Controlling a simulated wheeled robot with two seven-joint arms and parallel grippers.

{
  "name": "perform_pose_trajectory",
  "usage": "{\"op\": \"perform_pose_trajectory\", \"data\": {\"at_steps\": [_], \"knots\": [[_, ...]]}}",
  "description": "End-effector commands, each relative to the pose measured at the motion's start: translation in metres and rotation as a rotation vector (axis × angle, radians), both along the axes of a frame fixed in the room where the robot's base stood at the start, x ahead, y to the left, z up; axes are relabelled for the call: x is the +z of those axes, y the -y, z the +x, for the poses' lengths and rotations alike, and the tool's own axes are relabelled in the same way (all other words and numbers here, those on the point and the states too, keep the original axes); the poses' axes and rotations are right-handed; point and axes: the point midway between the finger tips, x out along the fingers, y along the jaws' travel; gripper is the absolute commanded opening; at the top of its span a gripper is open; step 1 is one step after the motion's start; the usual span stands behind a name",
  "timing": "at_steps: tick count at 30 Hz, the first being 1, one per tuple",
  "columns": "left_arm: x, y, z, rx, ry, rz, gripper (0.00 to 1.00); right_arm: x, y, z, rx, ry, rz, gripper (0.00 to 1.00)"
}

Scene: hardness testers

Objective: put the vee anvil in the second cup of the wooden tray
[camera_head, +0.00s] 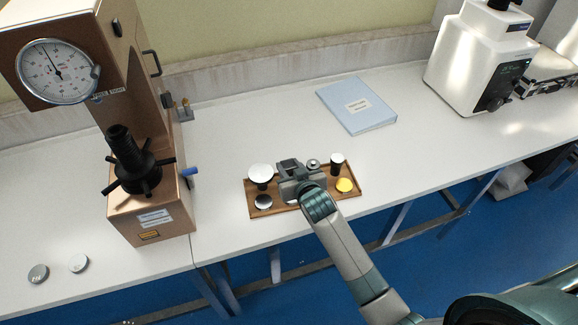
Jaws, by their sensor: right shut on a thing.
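The wooden tray (255,213) lies near the front edge of the white bench, its long side along the edge. My right gripper (291,172) is over the middle of the tray, its arm coming in from the lower right. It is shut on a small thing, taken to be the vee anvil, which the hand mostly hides. The hand also covers the middle cups, so I cannot tell whether the anvil touches a cup. My left gripper is out of view.
The tray also bears a white disc-topped piece (261,171), a small grey round piece (313,163), a black-bodied piece (337,163) and a yellow piece (344,185). A brown hardness tester (150,220) stands left, a blue folder (357,105) behind, a white tester (478,65) at back right.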

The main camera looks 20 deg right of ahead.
Motion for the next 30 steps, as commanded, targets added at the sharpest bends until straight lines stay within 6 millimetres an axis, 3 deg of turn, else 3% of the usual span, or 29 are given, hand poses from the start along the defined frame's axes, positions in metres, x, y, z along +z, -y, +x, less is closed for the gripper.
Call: {"op": "perform_pose_trajectory", "data": {"at_steps": [30], "knots": [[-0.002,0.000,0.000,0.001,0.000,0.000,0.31,-0.009,0.000,0.000,0.000,0.000,0.000,0.06]]}}
